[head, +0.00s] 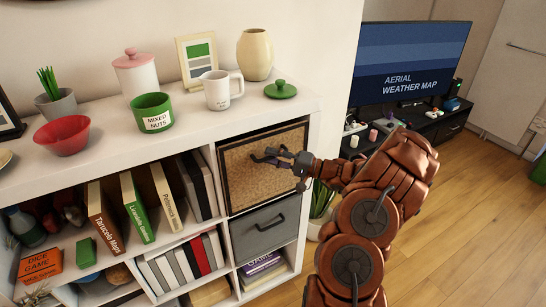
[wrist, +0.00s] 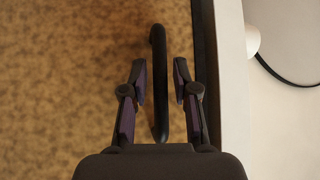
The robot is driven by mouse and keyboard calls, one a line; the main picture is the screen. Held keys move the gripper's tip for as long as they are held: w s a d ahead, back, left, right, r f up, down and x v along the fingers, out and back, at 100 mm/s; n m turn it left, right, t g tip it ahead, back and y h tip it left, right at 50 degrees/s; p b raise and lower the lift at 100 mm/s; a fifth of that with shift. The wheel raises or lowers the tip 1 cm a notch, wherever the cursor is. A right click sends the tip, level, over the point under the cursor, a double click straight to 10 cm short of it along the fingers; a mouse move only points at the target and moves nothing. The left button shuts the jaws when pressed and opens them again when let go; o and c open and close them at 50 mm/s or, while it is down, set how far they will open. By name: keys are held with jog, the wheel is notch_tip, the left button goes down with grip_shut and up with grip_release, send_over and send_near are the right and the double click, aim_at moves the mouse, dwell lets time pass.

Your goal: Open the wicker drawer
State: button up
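The wicker drawer (head: 240,183) is a tan woven front with a dark frame, in the upper right cell of the white cube shelf. It looks shut, about level with the shelf front. In the wrist view its woven face (wrist: 60,70) fills the left side. Its dark bar handle (wrist: 158,45) runs up the picture between my two fingers. My gripper (head: 271,156) is at the drawer front; in the wrist view my gripper (wrist: 160,82) is open around the handle, with a visible gap on each side.
A grey fabric drawer (head: 264,229) with a dark handle is just below. The shelf top (head: 205,130) holds a green lid (head: 280,90), a white mug (head: 216,91) and a vase (head: 254,54). A plant (head: 322,200) stands right of the shelf. Wooden floor (head: 450,230) is clear at right.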

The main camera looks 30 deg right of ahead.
grip_shut()
jog(key=shift+s+f, duration=0.1)
jog(key=shift+s, duration=0.05)
dwell(0.4)
